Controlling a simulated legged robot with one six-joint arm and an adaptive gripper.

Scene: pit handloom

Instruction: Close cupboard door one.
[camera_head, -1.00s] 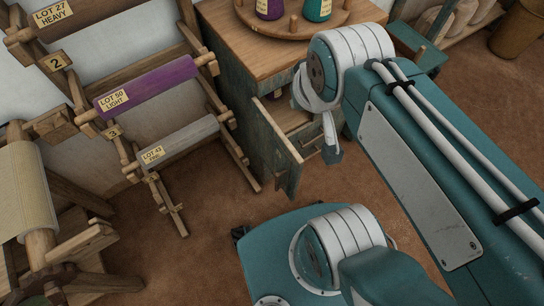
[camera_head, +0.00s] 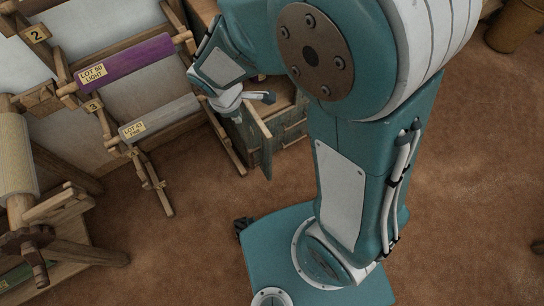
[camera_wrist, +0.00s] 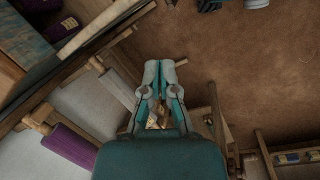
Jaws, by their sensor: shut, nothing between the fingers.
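The cupboard door (camera_head: 253,147) is a worn green panel with a pale wooden edge. It stands open in the head view, swung out from the front of the wooden cupboard (camera_head: 288,122).
A roll rack stands left of the door, with a purple roll (camera_head: 124,62) and a grey roll (camera_head: 158,117). A loom-like frame with a cream roll (camera_head: 14,160) is at far left. Brown floor (camera_head: 470,200) is open at right. A bin (camera_head: 518,24) stands at the back right.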

